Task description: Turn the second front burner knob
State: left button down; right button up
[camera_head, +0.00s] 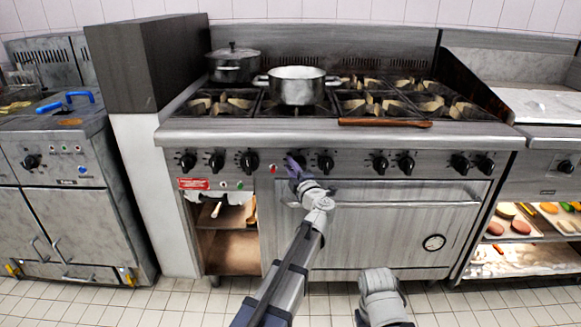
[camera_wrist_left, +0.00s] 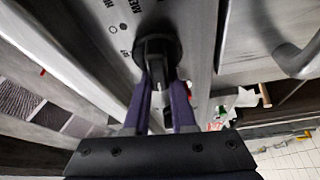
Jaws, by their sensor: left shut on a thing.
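A row of black knobs lines the steel front panel of the range (camera_head: 345,137). My left gripper (camera_head: 293,162) reaches up to this panel, at the knob just left of another black knob (camera_head: 326,163). In the head view the gripper mostly hides the knob it is at. In the left wrist view this black knob (camera_wrist_left: 157,48) shows close up, and the purple fingers of my left gripper (camera_wrist_left: 164,84) are shut on its raised grip from both sides. The knob's pointer direction is hard to read.
A steel pot (camera_head: 297,88) and a lidded pot (camera_head: 234,66) stand on the range top. A wooden-looking bar (camera_head: 385,123) lies along its front edge. The oven handle (camera_head: 400,193) juts out below the knobs. An open shelf (camera_head: 229,217) is at lower left.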

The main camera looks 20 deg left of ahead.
pick_arm(q)
jog(key=shift+w+d, duration=0.35)
jog(key=shift+d, duration=0.05)
jog(key=c, duration=0.7)
grip_release()
jog(key=shift+w+d, duration=0.1)
jog(key=shift+c, duration=0.2)
jog(key=shift+s+a, duration=0.2)
jog(key=shift+a, duration=0.05)
jog(key=shift+s, duration=0.1)
jog(key=v, duration=0.7)
jog(key=shift+s+d+b, duration=0.25)
jog(key=shift+b, duration=0.05)
jog(key=shift+a, duration=0.1)
